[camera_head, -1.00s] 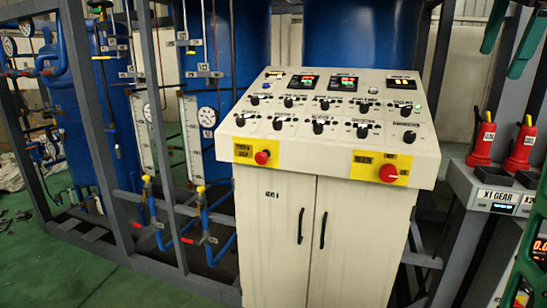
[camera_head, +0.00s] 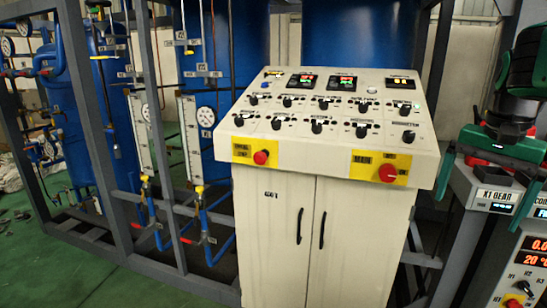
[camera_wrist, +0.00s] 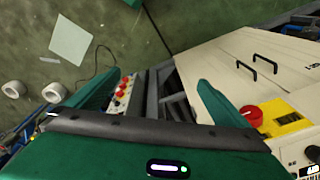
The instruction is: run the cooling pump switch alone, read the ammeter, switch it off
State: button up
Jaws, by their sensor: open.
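The sloped control panel (camera_head: 262,108) tops a cream cabinet in the middle of the head view. It carries two rows of black rotary switches (camera_head: 316,126); their labels are too small to read, so I cannot tell which is the cooling pump switch. Small lit displays (camera_head: 341,83) line its top edge; I cannot tell which is the ammeter or its reading. My gripper (camera_head: 492,185) is to the right of the panel, apart from the switches. In the wrist view my gripper (camera_wrist: 160,78) has its green fingers spread, with nothing between them.
Red emergency buttons on yellow plates (camera_head: 387,173) sit on the panel's front; one also shows in the wrist view (camera_wrist: 252,115). A second unit (camera_head: 525,262) with red digits and knobs stands at right. Blue tanks (camera_head: 350,35) and grey frames stand behind. Green floor lies at left.

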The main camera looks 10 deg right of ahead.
jog(key=s+a+f+n, duration=0.2)
jog(key=s+f, duration=0.1)
jog(key=f, duration=0.2)
jog(key=s+a+f+n, duration=0.1)
jog(key=s+a+f, duration=0.2)
jog(key=s+f, duration=0.1)
jog(key=s+a+f+n+g, duration=0.1)
jog(key=s+a+f+n, duration=0.1)
jog(key=f, duration=0.5)
jog(key=shift+s+a+n+y, duration=0.15)
jog(key=shift+s+a+y, duration=0.1)
jog(key=shift+s, duration=0.25)
jog(key=shift+s+a+n+y, duration=0.15)
jog(key=shift+s+a, duration=0.1)
jog(key=shift+s, duration=0.2)
jog(key=c, duration=0.4)
jog(key=shift+s+a+f, duration=0.1)
jog(key=shift+s+f, duration=0.05)
jog(key=c, duration=1.4)
jog(key=shift+o, duration=0.2)
